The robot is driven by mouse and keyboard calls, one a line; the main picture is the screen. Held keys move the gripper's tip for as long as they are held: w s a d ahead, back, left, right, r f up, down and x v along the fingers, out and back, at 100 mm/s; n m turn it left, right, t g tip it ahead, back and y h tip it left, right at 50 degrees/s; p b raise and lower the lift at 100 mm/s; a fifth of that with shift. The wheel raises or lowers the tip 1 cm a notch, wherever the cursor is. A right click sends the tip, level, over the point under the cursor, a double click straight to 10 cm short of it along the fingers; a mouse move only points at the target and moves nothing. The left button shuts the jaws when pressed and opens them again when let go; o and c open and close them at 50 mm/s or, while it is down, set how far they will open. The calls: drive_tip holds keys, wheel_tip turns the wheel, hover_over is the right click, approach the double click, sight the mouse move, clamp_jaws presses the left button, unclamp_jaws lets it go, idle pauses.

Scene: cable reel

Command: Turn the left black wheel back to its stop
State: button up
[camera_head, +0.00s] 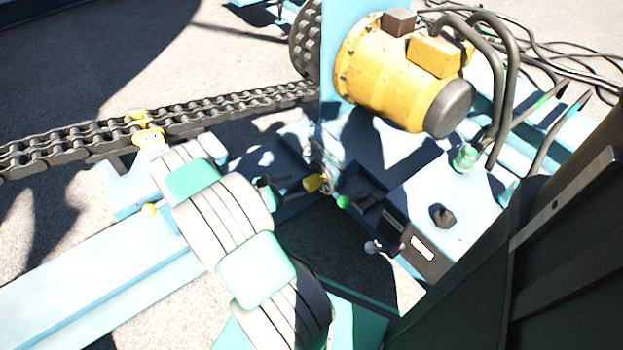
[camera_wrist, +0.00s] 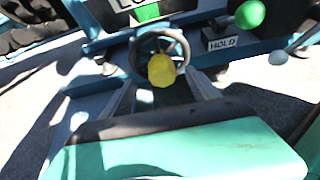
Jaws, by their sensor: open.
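A black wheel (camera_wrist: 184,46) with a yellow knob (camera_wrist: 160,70) faces me in the wrist view, below a white label that is partly cut off. In the head view the yellow knob (camera_head: 313,183) shows small beside the blue frame, with the wheel (camera_head: 328,184) just behind it. My gripper (camera_wrist: 161,78) is open, with one grey finger on each side of the yellow knob. I cannot tell whether either finger touches the wheel. In the head view my gripper (camera_head: 288,184) points right towards the knob, its fingers hard to make out.
A green ball knob (camera_wrist: 250,14) and a HOLD label (camera_wrist: 222,43) are right of the wheel, with a pale ball knob (camera_wrist: 278,57) farther right. A yellow motor (camera_head: 400,75) stands behind the wheel. A heavy chain (camera_head: 210,118) runs along the left.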

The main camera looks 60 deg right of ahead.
sight(306, 183)
drive_tip(key=b+x, duration=0.2)
drive_tip(key=x, duration=0.6)
drive_tip(key=shift+s, duration=0.15)
drive_tip(key=shift+c, duration=0.4)
clamp_jaws()
